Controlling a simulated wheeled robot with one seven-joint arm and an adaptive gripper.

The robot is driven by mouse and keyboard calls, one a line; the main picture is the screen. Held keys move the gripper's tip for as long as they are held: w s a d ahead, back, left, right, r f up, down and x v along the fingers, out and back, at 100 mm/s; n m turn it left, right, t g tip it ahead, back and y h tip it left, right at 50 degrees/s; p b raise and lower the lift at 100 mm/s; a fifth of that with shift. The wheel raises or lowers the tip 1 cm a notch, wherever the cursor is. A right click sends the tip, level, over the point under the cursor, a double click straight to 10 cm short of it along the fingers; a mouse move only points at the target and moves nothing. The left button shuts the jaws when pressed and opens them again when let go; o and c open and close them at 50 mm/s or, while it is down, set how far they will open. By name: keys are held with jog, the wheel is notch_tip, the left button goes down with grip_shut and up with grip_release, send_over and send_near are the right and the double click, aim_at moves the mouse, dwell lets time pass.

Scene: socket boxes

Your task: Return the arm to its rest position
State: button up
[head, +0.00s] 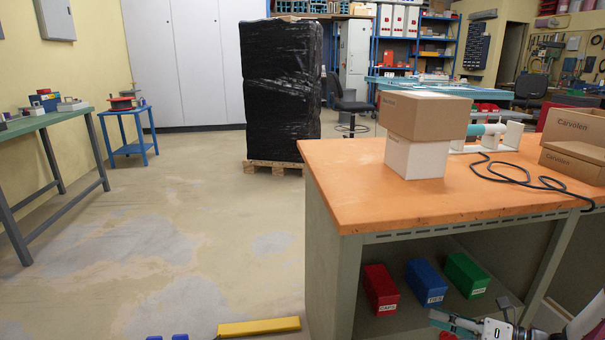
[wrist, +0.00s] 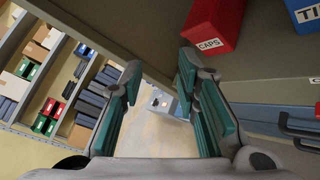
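My gripper (wrist: 160,95) is open and empty in the wrist view, with its two teal-padded fingers wide apart. In the head view my gripper (head: 455,323) shows at the bottom right, in front of the workbench's lower shelf. A red box (head: 381,289) labelled CAPS, a blue box (head: 426,283) and a green box (head: 467,275) stand in a row on that shelf. The red box also shows in the wrist view (wrist: 212,28), above the right finger and apart from it. Part of the blue box (wrist: 306,14) shows at the top right there.
The orange-topped workbench (head: 345,190) carries stacked cartons (head: 424,115), a black cable (head: 520,178) and more cartons at the right. A yellow bar (head: 259,326) shows low at the front. A black-wrapped pallet load (head: 281,90) stands behind. The floor at left is mostly clear.

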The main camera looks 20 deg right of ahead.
jog(key=s+a+r+n+g, duration=0.1)
jog(key=a+r+n+g, duration=0.6)
jog(key=a+r+n, duration=0.4)
jog(key=s+a+r+n+g, duration=0.1)
jog(key=a+r+n+g, duration=0.65)
jog(key=a+n, duration=0.5)
jog(key=s+a+r+n+h, duration=0.3)
jog(key=s+a+n+h, duration=0.1)
jog(key=s+n, duration=0.45)
jog(key=s+a+r+n+h, duration=0.3)
jog(key=s+a+n+h, duration=0.1)
jog(key=s+n, duration=0.4)
notch_tip(320, 180, up, 30)
jog(key=s+t+p, duration=0.1)
jog(key=t+p, duration=0.4)
jog(key=p, duration=2.3)
jog(key=shift+d+r+p, duration=0.25)
jog(key=shift+d+p, duration=0.05)
jog(key=shift+d, duration=0.05)
jog(key=shift+o, duration=0.2)
